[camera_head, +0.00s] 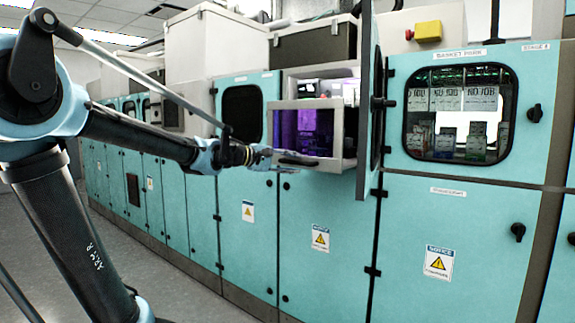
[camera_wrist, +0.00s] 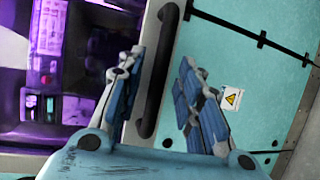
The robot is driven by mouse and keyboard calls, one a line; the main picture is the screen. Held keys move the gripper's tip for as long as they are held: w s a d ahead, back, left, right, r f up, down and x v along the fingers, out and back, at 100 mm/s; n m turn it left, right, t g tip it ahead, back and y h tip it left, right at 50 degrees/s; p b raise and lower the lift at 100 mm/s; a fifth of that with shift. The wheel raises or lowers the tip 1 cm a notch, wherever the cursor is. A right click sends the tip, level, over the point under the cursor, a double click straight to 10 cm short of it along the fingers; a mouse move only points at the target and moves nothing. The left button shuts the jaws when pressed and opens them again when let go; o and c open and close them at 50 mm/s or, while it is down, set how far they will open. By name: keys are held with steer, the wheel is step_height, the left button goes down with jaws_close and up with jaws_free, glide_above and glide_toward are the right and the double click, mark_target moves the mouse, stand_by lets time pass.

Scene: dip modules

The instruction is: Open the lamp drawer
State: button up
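The lamp drawer (camera_head: 349,128) has a pale grey front frame around a dark window glowing purple. Its front appears to stand out from the cabinet opening, with lit contents visible above it. The drawer's dark bar handle (camera_head: 296,161) is low on the front. My gripper (camera_head: 284,157) is at this handle. In the wrist view the handle (camera_wrist: 167,50) runs between the two fingers of my gripper (camera_wrist: 160,95), with a gap on the right finger's side. The fingers are spread. Whether the left finger touches the handle is hard to tell.
A tall teal door (camera_head: 367,100) stands open just right of the drawer. A cabinet with a window (camera_head: 460,110) and dark knobs is further right. Lower teal cabinet doors (camera_head: 325,255) carry warning labels. Grey floor (camera_head: 45,235) is open at the left.

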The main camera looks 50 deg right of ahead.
steer(key=v, duration=1.2)
stand_by(0.3)
steer(key=shift+w, duration=0.15)
stand_by(0.4)
steer(key=w+a+f+t+y, duration=0.2)
steer(key=w+a+f, duration=0.1)
steer(key=a+f, duration=0.35)
steer(key=w+a+f+t+y, duration=0.2)
steer(key=w+a+f, duration=0.1)
steer(key=a+f, duration=0.4)
steer(key=s+a+f+n+t+y, duration=0.1)
steer(key=a+f+y, duration=0.4)
steer(key=a+f, duration=0.7)
steer(key=a+f+n+t+y, duration=0.2)
steer(key=a+f+y, duration=0.4)
steer(key=a+f, duration=0.6)
steer(key=a, duration=0.8)
steer(key=shift+s, duration=0.4)
